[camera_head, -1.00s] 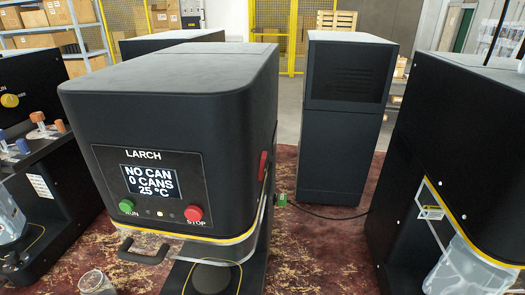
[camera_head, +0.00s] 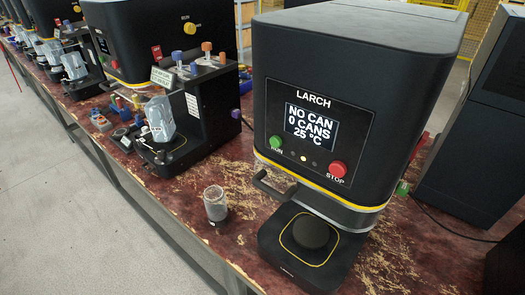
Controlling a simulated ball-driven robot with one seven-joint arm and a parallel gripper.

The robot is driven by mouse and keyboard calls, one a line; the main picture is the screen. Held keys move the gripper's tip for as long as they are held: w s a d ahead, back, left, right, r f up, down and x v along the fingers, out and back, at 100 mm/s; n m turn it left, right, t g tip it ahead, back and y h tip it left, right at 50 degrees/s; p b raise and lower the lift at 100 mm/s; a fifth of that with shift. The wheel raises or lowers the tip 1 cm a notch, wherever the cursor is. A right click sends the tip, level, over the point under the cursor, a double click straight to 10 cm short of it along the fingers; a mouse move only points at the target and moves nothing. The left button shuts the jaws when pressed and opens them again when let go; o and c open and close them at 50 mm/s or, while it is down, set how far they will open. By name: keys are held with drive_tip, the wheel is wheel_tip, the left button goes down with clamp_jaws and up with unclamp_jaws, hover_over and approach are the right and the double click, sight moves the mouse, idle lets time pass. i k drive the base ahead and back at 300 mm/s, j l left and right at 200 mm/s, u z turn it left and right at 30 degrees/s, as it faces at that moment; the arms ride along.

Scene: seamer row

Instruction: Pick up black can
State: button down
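No plainly black can shows in the head view. A small, open-topped, see-through greyish can or jar (camera_head: 215,204) with a dark lower part stands upright on the worn red bench, left of the LARCH machine. A round black disc (camera_head: 311,232) sits on the machine's base plate inside a yellow outline; it looks like part of the machine. The LARCH machine (camera_head: 315,110) has a screen reading "NO CAN, 0 CANS, 25 °C". My gripper is not in view.
The bench (camera_head: 195,245) is bare around the jar, with its front edge close by. A neighbouring black machine (camera_head: 200,115) with coloured knobs stands to the left, and more machines line the bench beyond. A dark cabinet (camera_head: 475,150) stands at the right. Grey floor (camera_head: 50,200) is open at left.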

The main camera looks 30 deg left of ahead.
sight(214, 198)
drive_tip(key=u, duration=1.2)
